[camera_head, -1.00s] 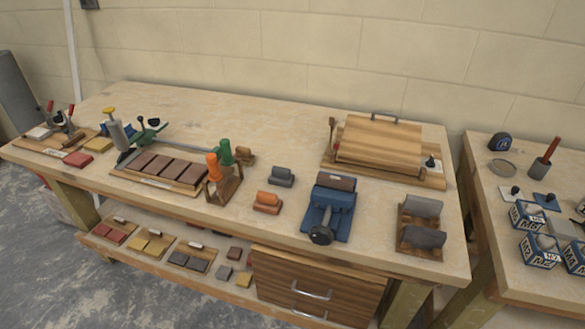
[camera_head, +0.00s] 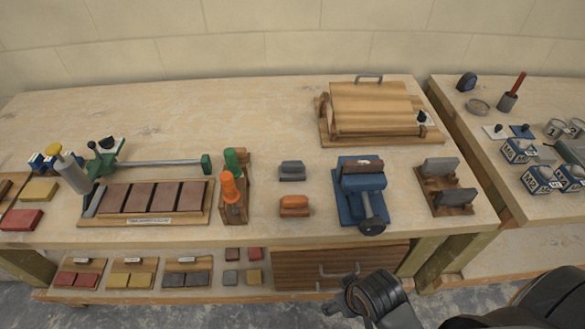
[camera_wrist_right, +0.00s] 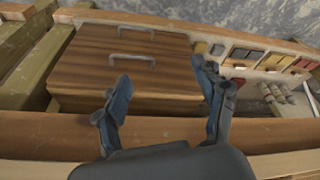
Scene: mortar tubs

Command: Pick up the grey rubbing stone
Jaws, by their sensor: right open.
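A grey block (camera_head: 292,170), which looks like the grey rubbing stone, lies on the bench top behind a similar orange block (camera_head: 294,206). Two more grey blocks (camera_head: 440,165) sit in a wooden holder (camera_head: 432,190) to the right of the blue vise (camera_head: 361,193). My right gripper (camera_wrist_right: 163,88) is open and empty in the right wrist view, facing the wooden drawer unit (camera_wrist_right: 125,62) under the bench. In the head view my right arm shows at the bottom, low in front of the bench and well short of the grey block. My left gripper is out of view.
A wooden rack with orange and green handles (camera_head: 233,187) stands left of the grey block. A wooden press (camera_head: 372,108) is at the back. The bench's front edge and the lower shelf (camera_head: 150,294) with coloured tiles lie close by. The bench's back left is clear.

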